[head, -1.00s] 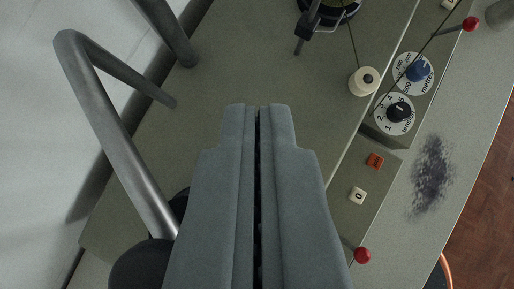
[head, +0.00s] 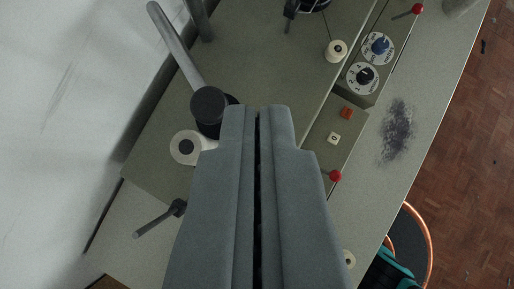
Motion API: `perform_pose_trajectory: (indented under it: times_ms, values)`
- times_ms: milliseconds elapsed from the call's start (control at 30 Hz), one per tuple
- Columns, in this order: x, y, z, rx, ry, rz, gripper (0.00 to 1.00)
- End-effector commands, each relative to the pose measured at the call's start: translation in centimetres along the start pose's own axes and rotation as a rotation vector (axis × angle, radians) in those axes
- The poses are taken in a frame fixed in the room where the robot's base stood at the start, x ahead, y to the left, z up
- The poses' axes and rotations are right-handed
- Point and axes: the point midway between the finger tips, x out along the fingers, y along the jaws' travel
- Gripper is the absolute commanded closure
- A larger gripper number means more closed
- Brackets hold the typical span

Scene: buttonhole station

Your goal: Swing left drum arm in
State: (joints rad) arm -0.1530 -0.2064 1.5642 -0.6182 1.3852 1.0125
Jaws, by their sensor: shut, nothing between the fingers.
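My gripper (head: 258,112) is shut and empty, pointing up the picture over the grey-green machine top. A bent grey metal tube (head: 176,45) runs down from the upper left to a black cylinder (head: 208,104), just left of my fingertips. A white roll or disc (head: 184,148) with a dark centre lies below the cylinder, partly hidden by my gripper. A short dark lever (head: 158,219) sticks out lower left. I cannot tell which of these is the left drum arm.
A white thread spool (head: 337,50) stands near the top. An orange-rimmed stool or bin (head: 427,232) stands on the floor.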

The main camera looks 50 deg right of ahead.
Motion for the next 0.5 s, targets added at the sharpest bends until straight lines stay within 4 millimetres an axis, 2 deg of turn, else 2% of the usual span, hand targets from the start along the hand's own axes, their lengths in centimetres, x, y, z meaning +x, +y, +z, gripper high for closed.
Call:
perform_pose_trajectory:
  times_ms: [100, 300, 367, 500]
  values:
    - [-1.6, -0.1, 0.0, -0.001, 0.001, -0.002, 1.0]
    - [-2.6, -0.5, 0.2, -0.018, -0.005, 0.004, 1.0]
    - [-2.5, -1.3, 0.5, -0.057, -0.017, 0.012, 1.0]
    - [-2.3, -4.9, 2.0, -0.229, -0.069, 0.043, 1.0]
